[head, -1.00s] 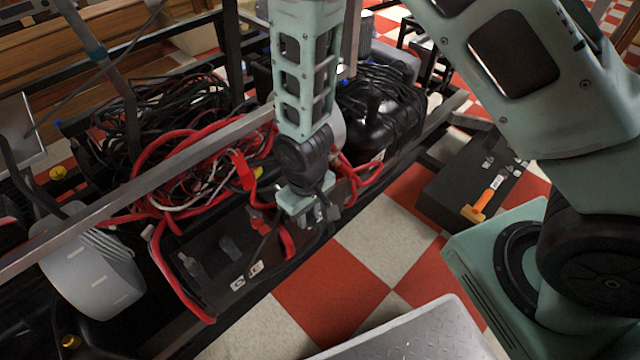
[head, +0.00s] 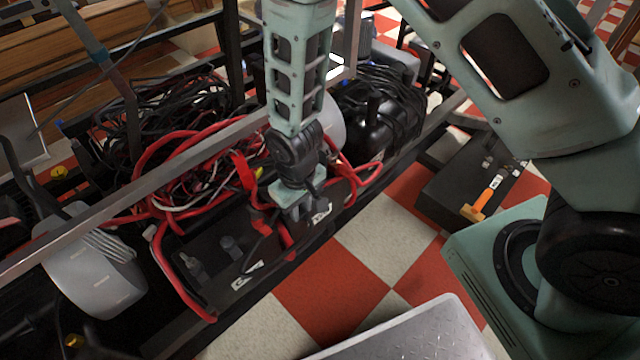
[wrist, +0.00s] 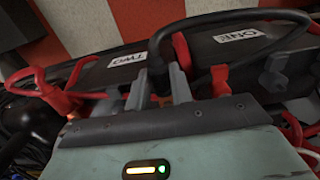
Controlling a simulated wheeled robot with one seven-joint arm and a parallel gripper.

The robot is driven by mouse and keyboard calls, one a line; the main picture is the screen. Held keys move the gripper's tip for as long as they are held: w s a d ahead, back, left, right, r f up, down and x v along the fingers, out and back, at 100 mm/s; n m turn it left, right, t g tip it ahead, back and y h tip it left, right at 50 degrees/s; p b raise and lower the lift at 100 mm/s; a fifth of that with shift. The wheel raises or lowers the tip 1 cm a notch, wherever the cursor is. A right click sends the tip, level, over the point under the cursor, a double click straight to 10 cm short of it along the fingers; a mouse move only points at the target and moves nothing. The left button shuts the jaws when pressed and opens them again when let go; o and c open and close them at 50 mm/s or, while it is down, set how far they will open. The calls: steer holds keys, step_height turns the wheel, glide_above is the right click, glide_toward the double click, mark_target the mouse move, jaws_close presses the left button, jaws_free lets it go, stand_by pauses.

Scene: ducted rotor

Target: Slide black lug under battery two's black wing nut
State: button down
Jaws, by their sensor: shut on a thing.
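My gripper (head: 288,212) is down over battery two (head: 335,202), near the end beside battery one (head: 208,258). In the wrist view, its two grey fingers (wrist: 160,88) are closed around the end of a black cable (wrist: 156,48). The black lug at that end is hidden between the fingers. The cable arches right, over battery one (wrist: 285,52). Battery two (wrist: 100,72) shows its TWO label left of the fingers. Its black wing nut cannot be made out, so I cannot tell whether the lug touches it. Grey posts or nuts (head: 230,246) stand on battery one.
Red cables (head: 165,262) loop around the batteries, and a tangle of wires (head: 205,170) lies behind. A metal rail (head: 150,180) crosses in front of the tangle. A black case with an orange-handled tool (head: 483,200) is at right. The checkered floor (head: 365,240) is open.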

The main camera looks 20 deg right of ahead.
mark_target(300, 208)
steer(key=shift+w+a, duration=0.1)
steer(key=shift+w, duration=0.1)
steer(key=c, duration=1.1)
jaws_free()
steer(key=shift+c, duration=0.2)
steer(key=shift+r, duration=0.1)
step_height(300, 208, up, 17)
steer(key=p, duration=0.5)
